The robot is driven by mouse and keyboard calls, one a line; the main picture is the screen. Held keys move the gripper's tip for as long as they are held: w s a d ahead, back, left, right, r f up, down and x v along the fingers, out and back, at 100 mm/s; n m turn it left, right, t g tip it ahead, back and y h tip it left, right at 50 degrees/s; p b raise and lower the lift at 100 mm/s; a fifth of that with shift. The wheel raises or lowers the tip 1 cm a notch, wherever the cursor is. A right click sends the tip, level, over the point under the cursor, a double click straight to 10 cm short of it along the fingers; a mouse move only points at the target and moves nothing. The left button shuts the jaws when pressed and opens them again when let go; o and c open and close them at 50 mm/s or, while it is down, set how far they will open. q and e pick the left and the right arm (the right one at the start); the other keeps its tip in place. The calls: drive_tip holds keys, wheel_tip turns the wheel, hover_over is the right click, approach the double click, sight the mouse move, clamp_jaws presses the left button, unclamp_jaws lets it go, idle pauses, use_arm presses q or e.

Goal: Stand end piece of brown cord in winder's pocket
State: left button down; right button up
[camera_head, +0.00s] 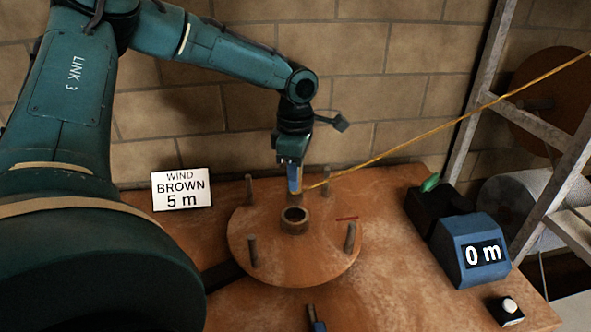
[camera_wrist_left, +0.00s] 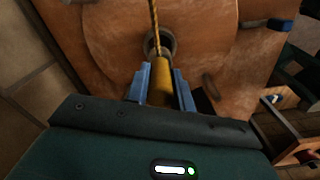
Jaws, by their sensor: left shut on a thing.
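My left gripper (camera_head: 294,186) is shut on the end piece of the cord, seen as a yellow-brown cylinder (camera_wrist_left: 161,84) between the blue fingers (camera_wrist_left: 161,88) in the left wrist view. The brown cord (camera_head: 440,126) runs from it up to the right. The winder (camera_head: 300,266) is a round brown disc with upright pegs. Its pocket, a short ring (camera_head: 295,221), stands at the middle and also shows in the left wrist view (camera_wrist_left: 170,42). The end piece appears above the disc, near the pocket; its exact height is unclear. Part of my right gripper (camera_head: 316,318) shows at the bottom edge.
A sign (camera_head: 182,188) reads "WIND BROWN 5 m". A blue meter (camera_head: 470,250) reads 0 m, beside a black box with a green lever (camera_head: 430,183). A small button box (camera_head: 506,310) is at front right. A metal rack (camera_head: 485,90) stands right. A brick wall is behind.

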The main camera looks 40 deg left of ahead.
sight(296, 196)
use_arm(q)
drive_tip(key=shift+f+b, duration=2)
drive_tip(key=shift+f, duration=1.1)
drive_tip(key=c, duration=1.1)
unclamp_jaws()
wheel_tip(296, 196, up, 13)
drive_tip(key=shift+r, duration=0.1)
